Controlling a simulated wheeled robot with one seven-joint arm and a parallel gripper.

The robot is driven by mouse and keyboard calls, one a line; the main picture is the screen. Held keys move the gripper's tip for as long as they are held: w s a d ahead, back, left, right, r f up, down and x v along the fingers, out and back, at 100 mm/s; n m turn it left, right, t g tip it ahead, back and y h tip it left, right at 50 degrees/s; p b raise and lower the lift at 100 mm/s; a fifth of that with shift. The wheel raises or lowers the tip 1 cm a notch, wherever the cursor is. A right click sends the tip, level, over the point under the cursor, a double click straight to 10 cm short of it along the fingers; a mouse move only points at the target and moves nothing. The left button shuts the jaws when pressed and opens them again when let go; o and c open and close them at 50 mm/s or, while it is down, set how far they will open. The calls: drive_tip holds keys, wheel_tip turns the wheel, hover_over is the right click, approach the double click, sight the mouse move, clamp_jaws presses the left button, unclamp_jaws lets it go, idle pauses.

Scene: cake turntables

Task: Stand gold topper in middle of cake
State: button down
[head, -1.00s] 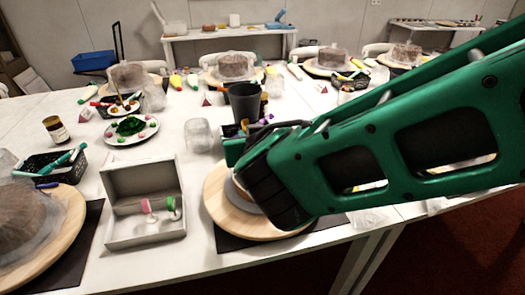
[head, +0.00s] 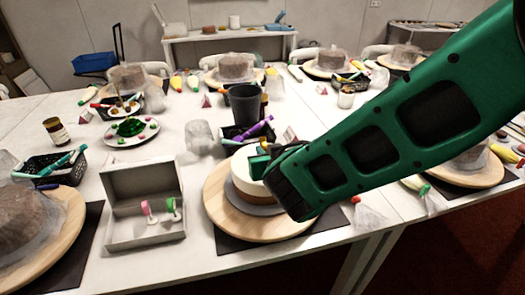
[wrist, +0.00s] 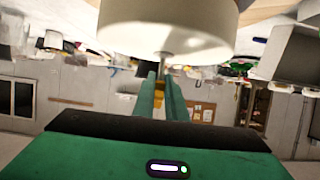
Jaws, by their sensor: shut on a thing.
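The cake (head: 243,180) has a white top and a tan side. It stands on a grey board on a round wooden turntable (head: 218,212). My gripper (head: 262,163) is over the cake's top, its green fingers near the middle. In the wrist view, which is upside down, my gripper (wrist: 163,92) is shut on the gold topper, whose thin stick (wrist: 163,63) runs to the white top of the cake (wrist: 165,35). The stick looks upright and seems to meet the top; I cannot tell how deep it is. The topper's head is mostly hidden by the fingers.
An open grey box (head: 145,225) left of the turntable holds a pink topper (head: 147,209) and a green topper (head: 172,207). A dark cup (head: 244,105) and a basket with a purple marker (head: 258,127) stand behind the cake. A glass jar (head: 199,138) stands behind left.

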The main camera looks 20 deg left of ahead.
drive_tip(key=c, duration=1.8)
unclamp_jaws()
drive_tip(key=shift+f, duration=0.1)
drive_tip(key=shift+r, duration=0.2)
drive_tip(key=v, duration=1.2)
